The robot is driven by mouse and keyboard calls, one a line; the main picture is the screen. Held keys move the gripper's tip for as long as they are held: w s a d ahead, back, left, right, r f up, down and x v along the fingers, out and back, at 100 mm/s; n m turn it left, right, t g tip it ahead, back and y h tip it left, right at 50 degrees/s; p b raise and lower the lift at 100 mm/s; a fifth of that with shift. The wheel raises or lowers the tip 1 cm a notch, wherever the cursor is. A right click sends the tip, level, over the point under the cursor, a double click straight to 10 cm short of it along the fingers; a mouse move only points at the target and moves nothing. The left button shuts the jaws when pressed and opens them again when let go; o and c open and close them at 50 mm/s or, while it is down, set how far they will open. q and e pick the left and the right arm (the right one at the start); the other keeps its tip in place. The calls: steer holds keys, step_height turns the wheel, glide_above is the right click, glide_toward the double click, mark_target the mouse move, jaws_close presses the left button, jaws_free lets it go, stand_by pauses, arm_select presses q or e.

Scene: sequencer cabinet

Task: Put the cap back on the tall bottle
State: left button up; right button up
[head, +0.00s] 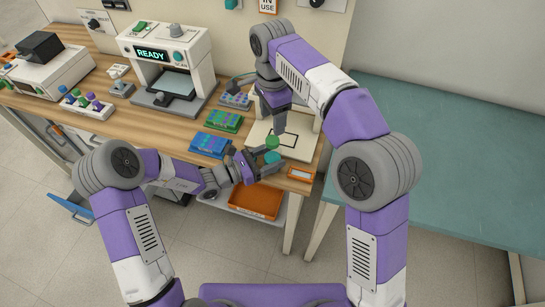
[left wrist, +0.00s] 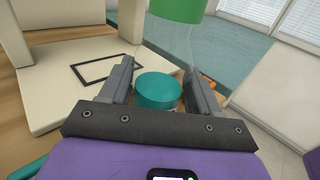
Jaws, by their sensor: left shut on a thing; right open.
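My left gripper (head: 262,165) is shut on a teal round piece (left wrist: 159,91), which sits between its fingers in the left wrist view. The teal piece (head: 272,157) also shows at the fingertips in the head view. It looks like a cap; whether anything is below it is hidden. A green round piece (head: 272,142) is just beyond it; it also shows at the top of the left wrist view (left wrist: 190,8), with something pale and see-through under it, perhaps the bottle. My right gripper (head: 277,128) is open, pointing down near the green piece; its fingertips are small and partly hidden.
A cream stand (head: 258,133) with a black square outline is close behind the grippers. Blue (head: 211,144) and green (head: 224,122) racks stand left of it. An orange tray (head: 255,201) is below the bench edge. A teal table (head: 460,150) lies right, largely clear.

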arm_select(q)
jaws_close()
arm_select(e)
steer(key=n, duration=0.4)
steer(key=shift+n, duration=0.3)
steer(key=n, duration=1)
steer(key=shift+n, duration=0.4)
steer(key=n, duration=1)
steer(key=shift+n, duration=0.4)
steer(key=n, duration=0.3)
steer(key=shift+n, duration=0.4)
steer(key=n, duration=1)
steer(key=shift+n, duration=0.3)
